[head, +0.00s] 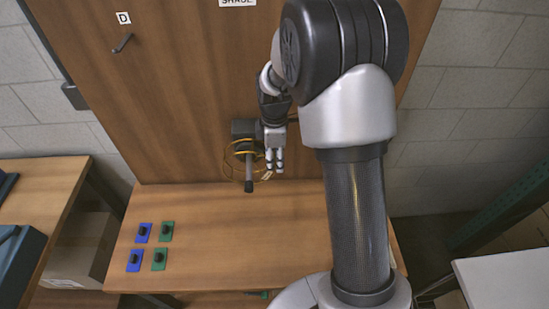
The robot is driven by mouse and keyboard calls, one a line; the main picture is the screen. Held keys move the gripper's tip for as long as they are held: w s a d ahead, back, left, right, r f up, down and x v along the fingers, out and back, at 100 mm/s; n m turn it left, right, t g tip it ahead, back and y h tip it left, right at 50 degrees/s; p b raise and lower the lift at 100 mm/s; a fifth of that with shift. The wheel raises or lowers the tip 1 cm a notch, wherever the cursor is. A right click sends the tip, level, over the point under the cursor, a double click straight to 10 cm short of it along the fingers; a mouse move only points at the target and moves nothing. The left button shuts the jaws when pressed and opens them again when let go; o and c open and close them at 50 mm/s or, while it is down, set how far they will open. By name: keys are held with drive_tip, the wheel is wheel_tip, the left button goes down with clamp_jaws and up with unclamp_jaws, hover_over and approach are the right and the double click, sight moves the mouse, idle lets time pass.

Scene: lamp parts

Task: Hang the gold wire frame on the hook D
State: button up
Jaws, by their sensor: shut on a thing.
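Hook D (122,44) is a short dark peg on the upright wooden panel at the upper left, just below a white label "D" (123,18). Nothing hangs on it. The gold wire frame (228,152) is an open cage of thin rings near the middle of the view, in front of the panel's lower part. My gripper (274,168) is shut on the frame's right side. A dark rod with a black end (249,178) shows within the frame's outline; I cannot tell whether they touch. My arm hides the panel to the right.
A dark block (243,127) is on the panel just above the frame. The wooden bench (225,225) below has blue pads (135,260) and green pads (159,259) with black knobs at its left. A cut-off "SHADE" label (238,2) is at the top. The panel between hook and frame is clear.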

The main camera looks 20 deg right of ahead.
clamp_jaws()
drive_tip(key=shift+o, duration=2.3)
unclamp_jaws()
clamp_jaws()
drive_tip(key=shift+s, duration=0.1)
drive_tip(key=s+a+b, duration=0.1)
drive_tip(key=s+a, duration=0.1)
drive_tip(key=s, duration=0.5)
drive_tip(key=s+a, duration=0.2)
drive_tip(key=s, duration=0.5)
drive_tip(key=shift+a+b, duration=0.35)
